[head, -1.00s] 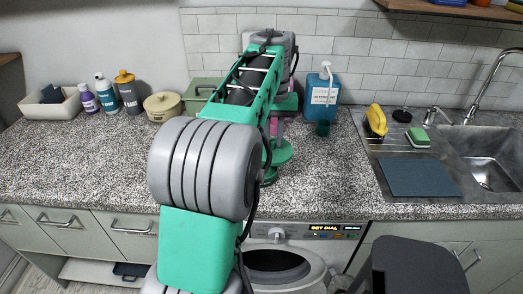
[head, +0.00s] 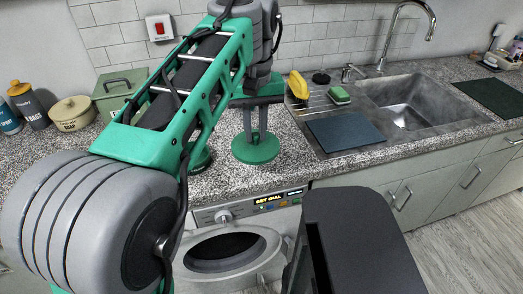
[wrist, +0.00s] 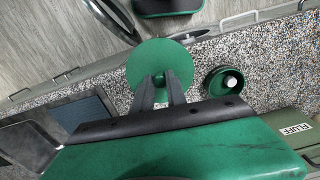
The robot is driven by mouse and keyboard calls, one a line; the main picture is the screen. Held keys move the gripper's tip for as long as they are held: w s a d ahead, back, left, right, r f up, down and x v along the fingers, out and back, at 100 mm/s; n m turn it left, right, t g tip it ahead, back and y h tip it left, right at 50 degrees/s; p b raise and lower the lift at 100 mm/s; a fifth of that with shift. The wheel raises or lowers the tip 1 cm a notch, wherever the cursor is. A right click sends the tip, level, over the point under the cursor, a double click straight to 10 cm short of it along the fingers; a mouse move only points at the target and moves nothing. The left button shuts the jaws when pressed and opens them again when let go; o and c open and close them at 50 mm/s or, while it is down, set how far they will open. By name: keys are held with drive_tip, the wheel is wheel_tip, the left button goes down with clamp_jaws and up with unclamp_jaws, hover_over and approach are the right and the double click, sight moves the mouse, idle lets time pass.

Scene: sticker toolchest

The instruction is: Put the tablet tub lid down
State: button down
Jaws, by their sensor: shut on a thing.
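The tablet tub lid is a flat green disc (head: 256,149) with a raised grip in the middle. My gripper (head: 255,132) is shut on that grip and points down, with the lid level over the speckled counter near its front edge. I cannot tell whether the lid touches the counter. The wrist view shows the lid (wrist: 160,58) between the fingertips (wrist: 160,78). A small round green tub (wrist: 224,82) with something pale inside stands beside it. In the head view the tub (head: 199,158) is partly hidden behind my arm.
The sink (head: 405,105) lies to the right, with a dark mat (head: 343,131), a yellow brush (head: 298,85) and a green sponge (head: 339,94). A washing machine (head: 228,250) with its door open is below. A green box (head: 118,90) and beige pot (head: 73,113) stand left.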

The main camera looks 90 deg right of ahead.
drive_tip(key=shift+d+f+n, duration=0.1)
drive_tip(key=shift+f+n, duration=0.2)
drive_tip(key=shift+f, duration=0.2)
drive_tip(key=s+d+f, duration=0.1)
drive_tip(key=d+f, duration=0.2)
drive_tip(key=d, duration=0.1)
drive_tip(key=d+f+p, duration=0.1)
drive_tip(key=d+f, duration=0.2)
drive_tip(key=d, duration=0.2)
drive_tip(key=s+d+f+p, duration=0.1)
drive_tip(key=d+f, duration=0.2)
drive_tip(key=d, duration=0.1)
drive_tip(key=shift+s+d+f, duration=0.25)
drive_tip(key=shift+s, duration=0.1)
wheel_tip(320, 180, down, 3)
drive_tip(key=shift+d+f, duration=0.1)
drive_tip(key=shift+f, duration=0.2)
drive_tip(key=c, duration=1.3)
unclamp_jaws()
drive_tip(key=shift+c, duration=0.2)
